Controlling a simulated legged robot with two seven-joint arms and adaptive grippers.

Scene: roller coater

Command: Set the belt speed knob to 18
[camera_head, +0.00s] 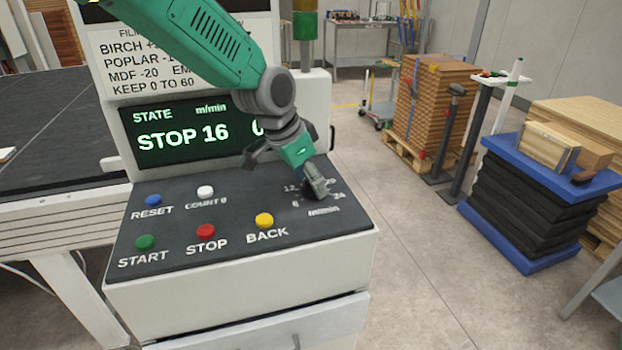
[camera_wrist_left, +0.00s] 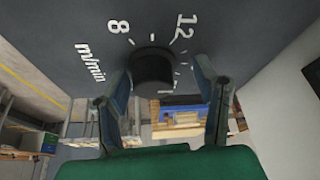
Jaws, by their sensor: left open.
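The belt speed knob (camera_wrist_left: 152,66) is a dark round knob on the sloped panel, with a printed scale and "m/min" around it. In the head view my left gripper (camera_head: 317,186) is over the dial and largely hides the knob. In the left wrist view the two fingers of my left gripper (camera_wrist_left: 163,88) are apart, one on each side of the knob; I cannot tell whether they touch it. The knob's pointer cannot be made out. My right gripper is not in view.
The panel also has a blue RESET button (camera_head: 153,201), white COUNT 0 button (camera_head: 205,192), green START button (camera_head: 145,242), red STOP button (camera_head: 205,231) and yellow BACK button (camera_head: 264,220). A blue lift table (camera_head: 530,262) stands right, across open floor.

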